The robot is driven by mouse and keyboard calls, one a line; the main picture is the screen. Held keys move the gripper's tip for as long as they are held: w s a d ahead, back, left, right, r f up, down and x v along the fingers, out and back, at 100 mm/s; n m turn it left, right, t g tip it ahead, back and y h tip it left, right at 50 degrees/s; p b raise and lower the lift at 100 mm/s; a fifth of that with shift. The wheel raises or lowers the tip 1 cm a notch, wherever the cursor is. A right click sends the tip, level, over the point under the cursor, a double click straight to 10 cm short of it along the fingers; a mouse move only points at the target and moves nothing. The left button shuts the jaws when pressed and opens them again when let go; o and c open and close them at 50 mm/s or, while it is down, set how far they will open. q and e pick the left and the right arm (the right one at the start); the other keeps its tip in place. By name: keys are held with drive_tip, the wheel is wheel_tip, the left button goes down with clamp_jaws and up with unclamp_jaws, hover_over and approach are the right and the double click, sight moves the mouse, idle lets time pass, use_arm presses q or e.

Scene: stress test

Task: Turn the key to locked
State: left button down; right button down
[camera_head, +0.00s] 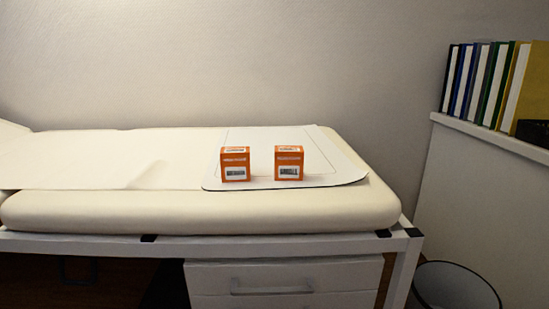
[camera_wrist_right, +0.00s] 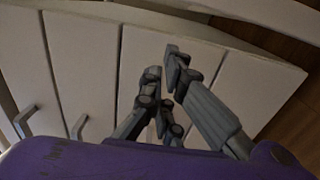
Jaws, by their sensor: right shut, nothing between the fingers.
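I see no key or lock in either view. My right gripper (camera_wrist_right: 164,70) shows in the right wrist view with its grey fingers close together. It is shut and empty, in front of pale cabinet panels (camera_wrist_right: 85,65). I cannot tell from this view whether it touches them. Neither gripper shows in the head view, and my left gripper is in neither view.
Two orange boxes (camera_head: 235,164) (camera_head: 289,163) stand on a white mat (camera_head: 330,178) on the padded bed (camera_head: 100,212). A white drawer (camera_head: 283,277) is below. A bin (camera_head: 455,290) and a ledge with binders (camera_head: 495,85) are at the right.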

drive_tip(key=shift+d+f, duration=0.15)
drive_tip(key=s+p, duration=0.2)
drive_tip(key=s, duration=0.4)
drive_tip(key=shift+d, duration=0.35)
drive_tip(key=shift+f, duration=0.15)
